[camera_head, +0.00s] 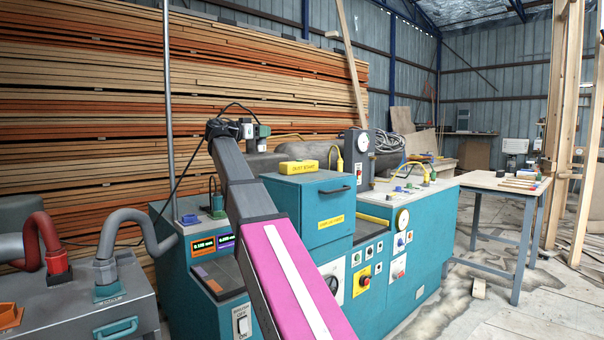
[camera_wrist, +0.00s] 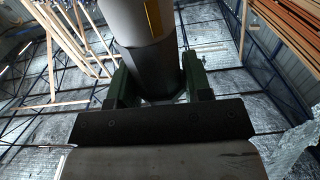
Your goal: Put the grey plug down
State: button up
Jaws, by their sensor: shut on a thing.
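My gripper (camera_wrist: 158,82) shows in the wrist view with two dark green fingers, one on each side of a thick cylinder. The cylinder is grey with a yellow mark at its upper part and black lower down; I take it as the grey plug (camera_wrist: 136,22). The fingers are shut on it. Its far end is cut off by the top edge. In the head view my gripper (camera_head: 256,131) is small, raised at the end of my arm above the teal machine. The plug cannot be made out clearly there.
A teal machine (camera_head: 313,213) with a yellow box (camera_head: 298,167) on top stands under my arm. A grey cabinet (camera_head: 75,312) at the left carries a red hose (camera_head: 43,235) and a grey hose (camera_head: 140,222). A workbench (camera_head: 500,183) stands at right. Stacked planks fill the back left.

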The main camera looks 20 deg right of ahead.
jog(key=shift+w+d+f, duration=0.3)
jog(key=shift+d+f, duration=1.5)
jog(key=shift+d, duration=0.1)
jog(key=shift+w+d+f, duration=0.25)
jog(key=shift+d+f, duration=1.55)
jog(key=shift+d, duration=0.05)
jog(key=shift+w+d+f, duration=0.3)
jog(key=shift+d+f, duration=1.5)
jog(key=shift+d, duration=0.1)
jog(key=shift+f, duration=0.1)
jog(key=o, duration=1)
